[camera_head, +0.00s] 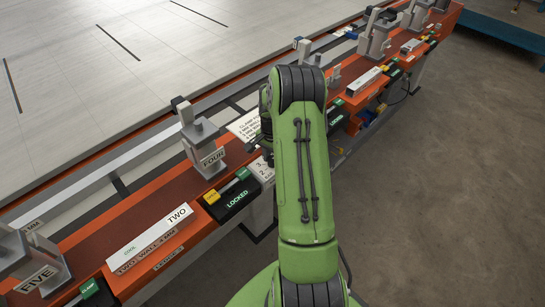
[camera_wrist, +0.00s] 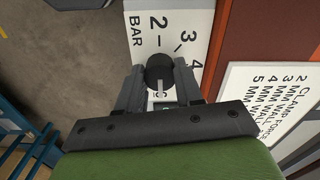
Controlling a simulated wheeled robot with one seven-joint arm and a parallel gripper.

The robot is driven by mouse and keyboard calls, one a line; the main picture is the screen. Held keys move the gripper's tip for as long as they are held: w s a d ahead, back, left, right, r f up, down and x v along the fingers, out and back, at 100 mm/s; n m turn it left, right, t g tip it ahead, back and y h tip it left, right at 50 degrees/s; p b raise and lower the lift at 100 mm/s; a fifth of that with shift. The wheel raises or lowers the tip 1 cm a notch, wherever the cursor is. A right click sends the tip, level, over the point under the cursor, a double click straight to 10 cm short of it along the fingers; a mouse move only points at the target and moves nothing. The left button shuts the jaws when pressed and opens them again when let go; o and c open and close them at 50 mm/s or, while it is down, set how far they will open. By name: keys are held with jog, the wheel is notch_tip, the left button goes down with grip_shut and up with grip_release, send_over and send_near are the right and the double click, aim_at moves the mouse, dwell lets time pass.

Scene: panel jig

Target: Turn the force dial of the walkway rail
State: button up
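The force dial (camera_wrist: 160,69) is a round black knob with a pale pointer line in the wrist view. It sits on a white plate (camera_wrist: 172,20) marked BAR with numbers around it. The pointer line runs toward the bottom of the picture. My gripper (camera_wrist: 161,72) has one finger on each side of the knob, with little or no gap showing. I cannot tell whether the fingers press on it. In the head view, part of the numbered plate (camera_head: 262,169) shows beside my green arm; the knob and fingertips are hidden there.
A white clamp force card (camera_wrist: 270,100) lies right of the dial in the wrist view. The orange walkway rail (camera_head: 135,210) carries grey clamps, including one marked FOUR (camera_head: 203,145), and a LOCKED box (camera_head: 234,196). Grey floor (camera_head: 440,180) is open at the right.

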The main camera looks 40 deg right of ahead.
jog(key=c, duration=0.5)
jog(key=shift+n, duration=0.3)
jog(key=n, duration=0.3)
jog(key=shift+n, duration=2.5)
jog(key=o, duration=1.1)
jog(key=shift+c, duration=0.2)
